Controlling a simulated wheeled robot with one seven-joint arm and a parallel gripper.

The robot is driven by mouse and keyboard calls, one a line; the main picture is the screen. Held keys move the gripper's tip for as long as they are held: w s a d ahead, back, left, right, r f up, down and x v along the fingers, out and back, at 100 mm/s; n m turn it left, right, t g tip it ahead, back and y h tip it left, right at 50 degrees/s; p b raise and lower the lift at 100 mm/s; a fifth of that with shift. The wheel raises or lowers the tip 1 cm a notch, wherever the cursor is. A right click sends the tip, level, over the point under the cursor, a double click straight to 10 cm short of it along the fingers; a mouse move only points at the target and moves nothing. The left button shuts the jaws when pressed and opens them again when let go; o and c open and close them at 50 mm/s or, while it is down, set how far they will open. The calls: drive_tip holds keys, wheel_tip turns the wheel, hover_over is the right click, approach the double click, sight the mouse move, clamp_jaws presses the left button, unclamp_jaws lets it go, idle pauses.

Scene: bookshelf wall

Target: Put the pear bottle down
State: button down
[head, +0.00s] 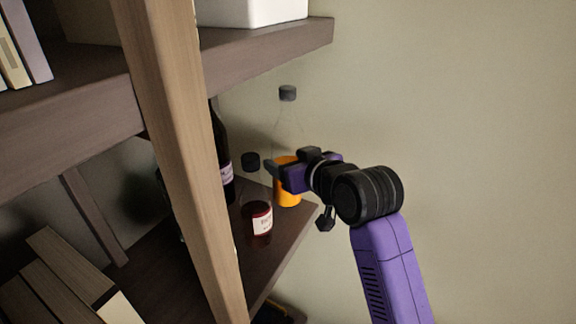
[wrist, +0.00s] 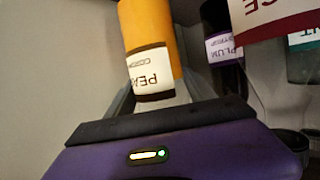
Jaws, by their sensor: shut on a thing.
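The pear bottle (head: 288,194) is a clear bottle with a dark cap and orange liquid in its lower part. In the wrist view, its label (wrist: 151,75) shows the letters "PEA", with the rest cut off. My gripper (head: 279,172) is shut on this bottle from the right, and the fingers stand on both sides of it in the wrist view. The bottle is about upright over the right end of the lower shelf (head: 275,268). I cannot tell whether its base touches the shelf.
A bottle with dark red liquid (head: 258,226) stands in front and left of the pear bottle. A dark plum-labelled bottle (wrist: 224,47) is close by. A wooden post (head: 180,150) hides part of the shelf. An upper shelf (head: 265,52) juts out above.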

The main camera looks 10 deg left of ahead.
drive_tip(key=shift+f, duration=0.85)
drive_tip(key=shift+f, duration=0.2)
drive_tip(key=c, duration=0.6)
unclamp_jaws()
drive_tip(key=shift+c, duration=0.2)
drive_tip(key=shift+r, duration=0.15)
drive_tip(key=shift+s+d, duration=0.2)
drive_tip(key=b+v, duration=0.1)
drive_tip(key=v, duration=1)
drive_tip(key=shift+d+b, duration=0.2)
drive_tip(key=shift+b, duration=0.15)
drive_tip(key=shift+s+r, duration=0.15)
